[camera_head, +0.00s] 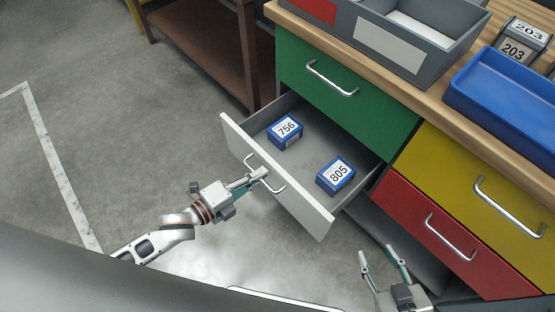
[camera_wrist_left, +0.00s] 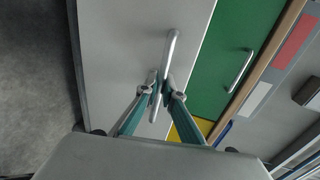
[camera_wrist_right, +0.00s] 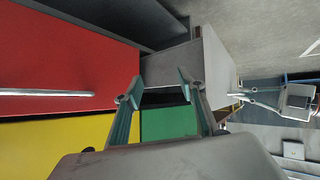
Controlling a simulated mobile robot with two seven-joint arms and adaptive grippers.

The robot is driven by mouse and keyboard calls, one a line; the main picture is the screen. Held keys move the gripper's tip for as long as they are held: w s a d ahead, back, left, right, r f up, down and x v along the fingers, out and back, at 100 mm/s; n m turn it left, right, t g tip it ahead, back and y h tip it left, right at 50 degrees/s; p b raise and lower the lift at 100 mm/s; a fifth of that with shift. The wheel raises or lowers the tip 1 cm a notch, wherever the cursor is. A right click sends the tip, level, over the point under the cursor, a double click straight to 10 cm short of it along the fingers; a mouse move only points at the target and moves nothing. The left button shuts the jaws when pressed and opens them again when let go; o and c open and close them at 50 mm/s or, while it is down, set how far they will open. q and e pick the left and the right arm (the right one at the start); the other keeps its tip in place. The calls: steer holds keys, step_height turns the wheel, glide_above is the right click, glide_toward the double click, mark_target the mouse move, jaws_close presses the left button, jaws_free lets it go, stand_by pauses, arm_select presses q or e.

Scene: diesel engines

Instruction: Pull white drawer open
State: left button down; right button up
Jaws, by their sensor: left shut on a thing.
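The white drawer (camera_head: 310,212) stands open below the green drawer (camera_head: 345,95), and its inside shows. Two blue boxes lie in it, one marked 756 (camera_head: 285,132) and one marked 805 (camera_head: 336,176). My left gripper (camera_head: 258,177) is shut on the white drawer's metal handle (camera_head: 274,186). The left wrist view shows its fingers (camera_wrist_left: 160,88) on either side of the handle bar (camera_wrist_left: 170,60). My right gripper (camera_head: 384,258) is open and empty, below the red drawer's left side. In the right wrist view its fingers (camera_wrist_right: 158,88) are spread with nothing between them.
The red drawer (camera_head: 420,215) and yellow drawer (camera_head: 470,180) are shut at the right. A grey bin (camera_head: 440,55) and blue tray (camera_head: 500,100) stand on the wooden top. A brown shelf (camera_head: 200,45) is at the back left. Grey floor at the left is clear.

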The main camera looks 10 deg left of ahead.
arm_select(q)
steer(key=f+p+v, duration=0.1)
steer(key=f+v, duration=0.1)
steer(key=v, duration=0.9)
steer(key=shift+s+a, duration=0.25)
steer(key=shift+s, duration=0.1)
arm_select(e)
steer(key=shift+s+d, duration=0.15)
steer(key=shift+d, duration=0.15)
arm_select(q)
steer(key=shift+f, duration=0.15)
steer(key=c, duration=2.5)
jaws_free()
arm_select(e)
steer(key=shift+r, duration=0.1)
steer(key=shift+a, duration=0.1)
